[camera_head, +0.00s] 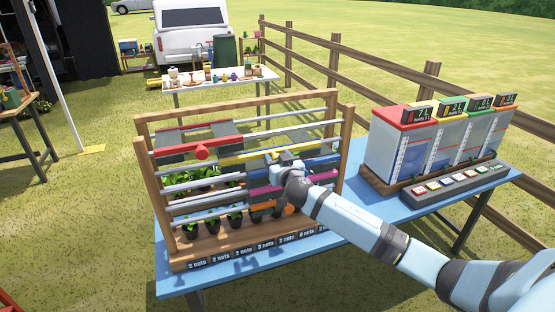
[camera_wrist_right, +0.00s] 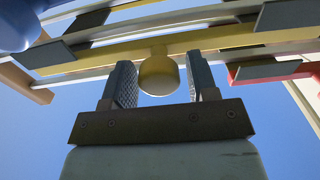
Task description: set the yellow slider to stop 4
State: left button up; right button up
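The yellow slider shows in the head view as a yellow rail (camera_head: 240,158) high on the wooden rack, partly hidden behind my right gripper (camera_head: 285,160). In the right wrist view its round yellow knob (camera_wrist_right: 158,77) hangs from a yellow bar (camera_wrist_right: 215,40). The two fingers of my right gripper (camera_wrist_right: 160,88) stand on either side of the knob. They are apart, with a gap on the right side; the left finger is very close to the knob, and I cannot tell whether it touches. Stop numbers are not readable on the yellow rail. My left gripper is not in view.
The wooden rack (camera_head: 347,150) has several rails, a red knob (camera_head: 202,153) at left, and potted plants (camera_head: 190,229). It stands on a blue table (camera_head: 340,244). Tanks with displays (camera_head: 432,145) and a button panel (camera_head: 459,185) stand at right.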

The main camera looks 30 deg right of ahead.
aim_at(300, 148)
grip_shut()
jog(key=d, duration=0.3)
jog(key=s+d+b, duration=0.1)
jog(key=d, duration=0.1)
jog(key=s+d, duration=0.1)
jog(key=d, duration=0.2)
jog(key=shift+d+f, duration=0.1)
jog(key=shift+d, duration=0.25)
jog(key=shift+a, duration=0.1)
jog(key=shift+o, duration=1.3)
grip_release()
jog(key=shift+d, duration=0.2)
jog(key=shift+s, duration=0.1)
